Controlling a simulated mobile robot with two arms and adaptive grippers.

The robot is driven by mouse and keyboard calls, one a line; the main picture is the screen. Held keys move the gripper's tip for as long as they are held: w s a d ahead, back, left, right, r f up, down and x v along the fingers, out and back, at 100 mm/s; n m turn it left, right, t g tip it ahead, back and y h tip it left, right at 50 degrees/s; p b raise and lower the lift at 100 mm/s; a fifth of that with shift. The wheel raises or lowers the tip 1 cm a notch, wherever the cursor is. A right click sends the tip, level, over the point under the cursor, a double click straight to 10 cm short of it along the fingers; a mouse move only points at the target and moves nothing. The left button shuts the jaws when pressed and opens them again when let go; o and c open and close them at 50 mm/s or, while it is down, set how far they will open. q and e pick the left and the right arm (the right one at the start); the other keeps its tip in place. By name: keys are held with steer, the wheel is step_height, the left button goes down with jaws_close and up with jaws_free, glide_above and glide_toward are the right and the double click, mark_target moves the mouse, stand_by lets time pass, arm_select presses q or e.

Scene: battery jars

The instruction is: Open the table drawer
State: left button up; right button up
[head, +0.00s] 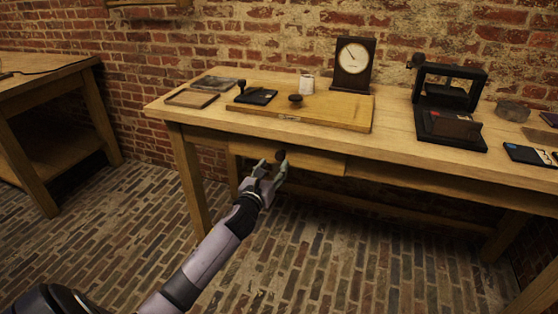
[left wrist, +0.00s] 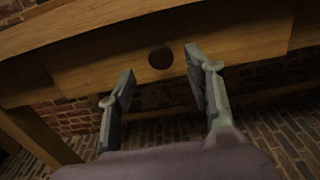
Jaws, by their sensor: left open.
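The table drawer (head: 314,161) is a wooden front under the tabletop, and it looks shut, flush with the table's apron. Its dark round knob (left wrist: 160,58) shows in the left wrist view, beyond and between my open fingertips. In the head view the knob (head: 280,155) is a small dark spot by my left gripper (head: 270,168). The left gripper (left wrist: 160,72) is open and empty, with a finger on each side of the knob's line. I cannot tell whether a finger touches the knob. My right gripper is not in view.
Another table (head: 45,75) stands at the left. The brick floor (head: 330,260) before the drawer is clear.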

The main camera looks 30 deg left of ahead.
mark_target(279, 157)
arm_select(q)
steer(key=b+x, duration=0.1)
steer(key=x, duration=0.4)
steer(key=shift+w, duration=0.45)
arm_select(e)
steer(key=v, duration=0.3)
arm_select(q)
jaws_close()
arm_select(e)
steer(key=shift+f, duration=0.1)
